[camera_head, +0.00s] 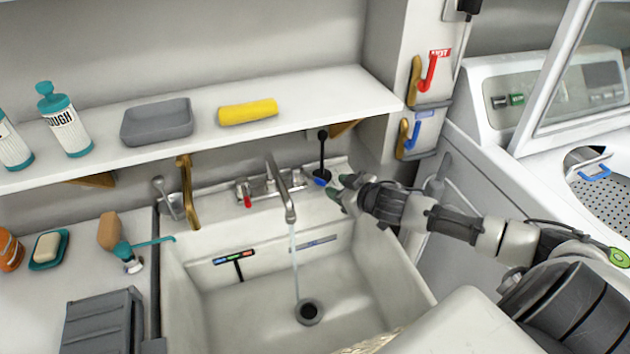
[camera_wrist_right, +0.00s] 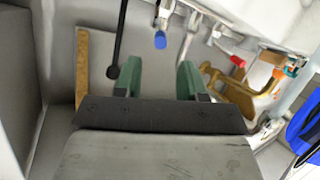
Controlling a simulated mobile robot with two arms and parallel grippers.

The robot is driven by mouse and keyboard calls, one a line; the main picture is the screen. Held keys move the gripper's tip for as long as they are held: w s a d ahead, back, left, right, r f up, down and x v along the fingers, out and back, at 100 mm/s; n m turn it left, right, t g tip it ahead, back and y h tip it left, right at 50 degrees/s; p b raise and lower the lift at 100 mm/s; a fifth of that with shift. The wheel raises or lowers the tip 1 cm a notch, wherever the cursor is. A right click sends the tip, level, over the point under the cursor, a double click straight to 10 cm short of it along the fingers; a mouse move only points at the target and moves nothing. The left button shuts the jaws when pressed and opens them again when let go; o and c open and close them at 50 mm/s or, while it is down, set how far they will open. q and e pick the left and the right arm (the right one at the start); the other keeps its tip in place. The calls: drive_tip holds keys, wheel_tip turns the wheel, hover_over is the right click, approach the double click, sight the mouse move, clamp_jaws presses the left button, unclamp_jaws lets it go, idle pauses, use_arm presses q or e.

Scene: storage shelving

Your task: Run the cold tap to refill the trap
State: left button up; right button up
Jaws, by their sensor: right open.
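The tap (camera_head: 276,175) stands at the back of the white sink (camera_head: 180,285). A thin stream of water (camera_head: 294,260) runs from its spout to the drain (camera_head: 309,312). The red handle (camera_head: 247,199) is on the left of the tap; it also shows in the wrist view (camera_wrist_right: 238,61). The blue handle (camera_head: 320,182) is on the right, and in the wrist view it (camera_wrist_right: 160,40) lies just beyond the fingertips, between their lines. My right gripper (camera_head: 338,188) is open and empty beside the blue handle; its green fingers (camera_wrist_right: 158,78) show apart. My left gripper is out of view.
A black plunger-like rod (camera_head: 322,155) stands close behind my right gripper. A brass hook-like piece (camera_head: 188,190) stands left of the tap. A white machine (camera_head: 475,200) is at right.

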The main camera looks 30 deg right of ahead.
sight(316, 180)
drive_tip(key=x, duration=0.9)
drive_tip(key=shift+w+a, duration=0.1)
clamp_jaws()
